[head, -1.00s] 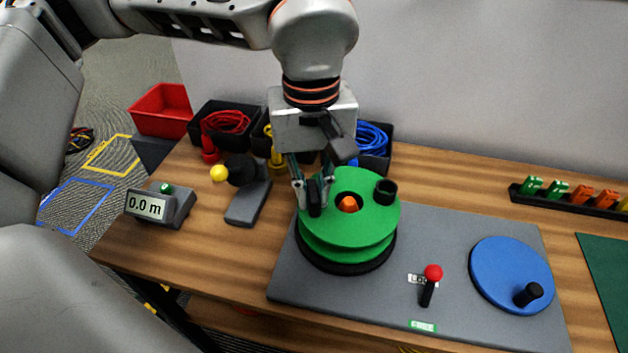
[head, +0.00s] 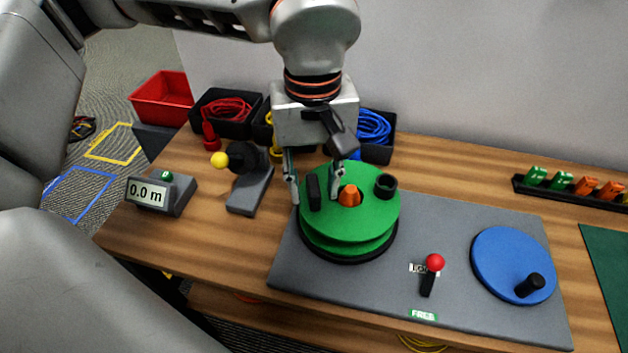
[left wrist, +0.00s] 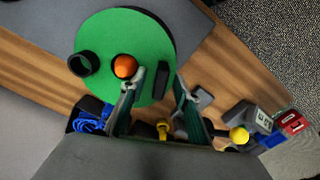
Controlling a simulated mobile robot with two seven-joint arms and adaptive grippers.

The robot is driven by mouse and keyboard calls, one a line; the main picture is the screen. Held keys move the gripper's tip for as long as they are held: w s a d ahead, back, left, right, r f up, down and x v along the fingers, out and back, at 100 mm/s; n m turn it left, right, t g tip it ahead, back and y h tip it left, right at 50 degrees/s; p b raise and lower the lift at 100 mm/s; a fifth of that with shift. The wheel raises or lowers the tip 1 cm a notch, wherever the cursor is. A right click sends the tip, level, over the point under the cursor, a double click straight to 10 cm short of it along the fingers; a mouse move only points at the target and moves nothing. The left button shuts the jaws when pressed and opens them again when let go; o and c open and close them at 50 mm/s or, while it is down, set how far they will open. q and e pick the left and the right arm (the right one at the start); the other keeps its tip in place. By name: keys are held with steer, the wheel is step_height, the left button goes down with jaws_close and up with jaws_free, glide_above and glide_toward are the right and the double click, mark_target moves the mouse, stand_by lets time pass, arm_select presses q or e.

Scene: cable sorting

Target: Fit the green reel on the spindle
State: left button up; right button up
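The green reel (head: 350,228) lies flat over a black round base on the grey board. The orange tip of the spindle (head: 349,197) shows through its centre hole, also in the left wrist view (left wrist: 125,66). A black block grip (head: 314,193) and a black ring (head: 386,186) stand on the reel's top. My left gripper (head: 314,186) is open, its fingers apart on either side of the block grip. The left wrist view shows the green reel (left wrist: 110,38) and a gap between finger and grip. My right gripper is not in view.
On the grey board (head: 455,236), a red-knobbed lever (head: 434,264) and a blue disc with a black handle (head: 510,263) are to the right. A 0.0 m meter (head: 160,192) and a yellow-knobbed device (head: 245,175) stand left. Cable bins (head: 228,122) line the back.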

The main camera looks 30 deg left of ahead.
arm_select(q)
steer(key=shift+r, duration=0.1)
step_height(320, 180, up, 12)
stand_by(0.5)
steer(key=shift+s, duration=0.15)
